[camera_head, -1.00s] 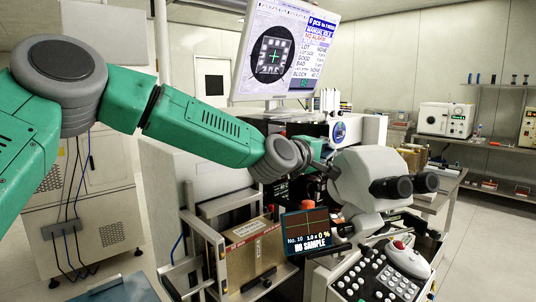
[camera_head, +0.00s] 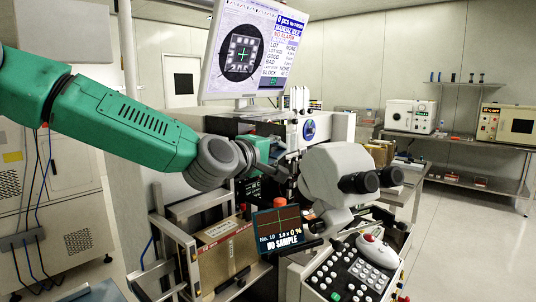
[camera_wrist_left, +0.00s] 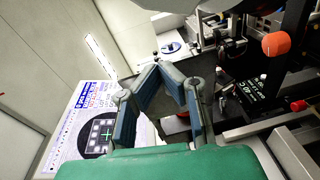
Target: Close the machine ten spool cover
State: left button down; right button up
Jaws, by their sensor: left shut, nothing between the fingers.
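The wire bonding machine shows in the head view, with a dark upper body and a white part bearing a round blue emblem (camera_head: 309,130). I take this part for the spool cover, but cannot tell for sure or see how far it is open. My left gripper (camera_head: 290,183) is in front of the machine's upper body, left of the white microscope head (camera_head: 337,172). In the left wrist view its fingers (camera_wrist_left: 158,66) meet at the tips, shut and empty. My right gripper is not in view.
A monitor (camera_head: 243,52) stands above the machine. A small screen (camera_head: 279,229), a keypad console (camera_head: 352,272) and a cardboard box (camera_head: 226,252) are below. In the left wrist view an orange knob (camera_wrist_left: 276,44) is at right. Floor at the right is clear.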

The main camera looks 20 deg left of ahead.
pick_arm(q)
jog(key=s+a+f+m+g+h+p, duration=0.1)
jog(key=s+a+f+m+h+p, duration=0.1)
jog(key=s+a+m+h, duration=0.65)
jog(key=s+a+f+m+g+p, duration=0.1)
jog(key=a+m, duration=0.5)
jog(key=m, duration=0.8)
jog(key=d+p+x, duration=0.1)
jog(key=p+x, duration=0.1)
jog(key=x, duration=1.2)
jog(key=shift+d+f, duration=0.25)
jog(key=shift+s, duration=0.1)
